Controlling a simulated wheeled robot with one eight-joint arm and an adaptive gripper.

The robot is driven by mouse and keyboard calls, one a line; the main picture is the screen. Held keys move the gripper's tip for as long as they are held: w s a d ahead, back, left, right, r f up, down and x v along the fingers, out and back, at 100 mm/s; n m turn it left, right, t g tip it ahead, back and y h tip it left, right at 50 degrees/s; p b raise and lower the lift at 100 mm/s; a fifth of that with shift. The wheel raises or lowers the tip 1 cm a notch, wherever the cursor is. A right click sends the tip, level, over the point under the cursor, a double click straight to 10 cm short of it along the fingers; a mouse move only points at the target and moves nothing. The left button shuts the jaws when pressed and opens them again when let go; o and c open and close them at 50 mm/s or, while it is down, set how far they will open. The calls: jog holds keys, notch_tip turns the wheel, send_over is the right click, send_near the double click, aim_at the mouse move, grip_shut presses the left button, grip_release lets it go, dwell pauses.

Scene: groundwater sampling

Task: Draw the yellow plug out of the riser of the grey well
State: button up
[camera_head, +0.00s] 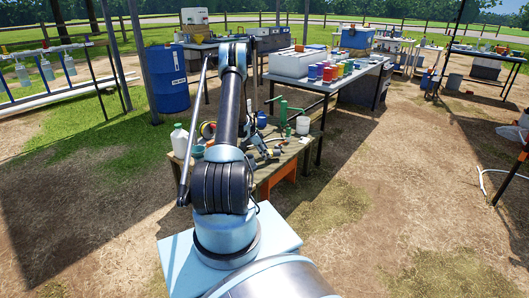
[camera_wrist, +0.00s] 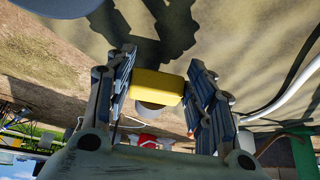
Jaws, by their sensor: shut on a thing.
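The yellow plug (camera_wrist: 157,86) shows in the wrist view as a yellow block between the two fingers of my gripper (camera_wrist: 161,72). The fingers are shut on its left and right sides. A short pale grey round part (camera_wrist: 150,107) shows just below the yellow block; I cannot tell whether it is the plug's stem or something behind it. I cannot make out the grey well or its riser for sure in either view. In the head view my arm covers much of the near workbench (camera_head: 292,153), and the plug cannot be picked out there.
The near workbench carries a green pump-like stand (camera_head: 284,113), a white tub (camera_head: 303,125) and a white bottle (camera_head: 179,140). A blue drum (camera_head: 167,78) stands behind at left. A long table with coloured jars (camera_head: 330,73) stands beyond. The ground at right is mostly open.

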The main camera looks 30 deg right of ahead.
jog(key=shift+s+f, duration=0.1)
jog(key=shift+f, duration=1.05)
dwell(0.7)
jog(key=o, duration=1.1)
jog(key=shift+f, duration=0.1)
jog(key=shift+o, duration=0.2)
jog(key=shift+f, duration=0.35)
jog(key=shift+r, duration=0.2)
jog(key=shift+r, duration=0.2)
jog(key=v, duration=1.1)
jog(key=shift+w+a+r, duration=0.25)
jog(key=shift+r, duration=0.05)
